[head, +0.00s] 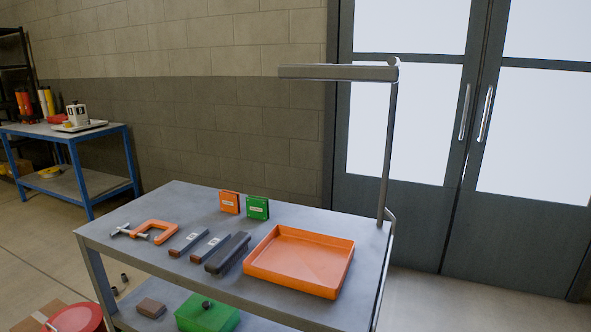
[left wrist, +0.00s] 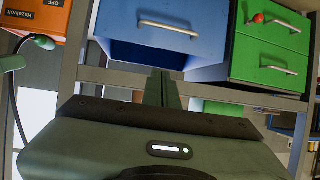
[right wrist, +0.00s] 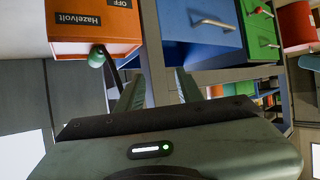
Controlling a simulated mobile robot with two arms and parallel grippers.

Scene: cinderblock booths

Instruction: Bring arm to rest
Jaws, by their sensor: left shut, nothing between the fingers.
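My left gripper (left wrist: 162,85) shows in the left wrist view with its two dark fingers together and nothing between them. It points toward a blue drawer unit (left wrist: 150,28) behind it. My right gripper (right wrist: 158,80) shows in the right wrist view with its fingers apart and a gap between them. The gap is empty, with the blue drawer unit (right wrist: 200,30) behind it. Neither gripper nor arm shows in the head view.
A workbench (head: 180,210) holds an orange tray (head: 300,260), an orange clamp (head: 155,231), files and small boxes. A metal post (head: 387,150) rises at its right. An orange Hazelvolt box (right wrist: 92,30) and green drawers (left wrist: 270,45) show near the grippers.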

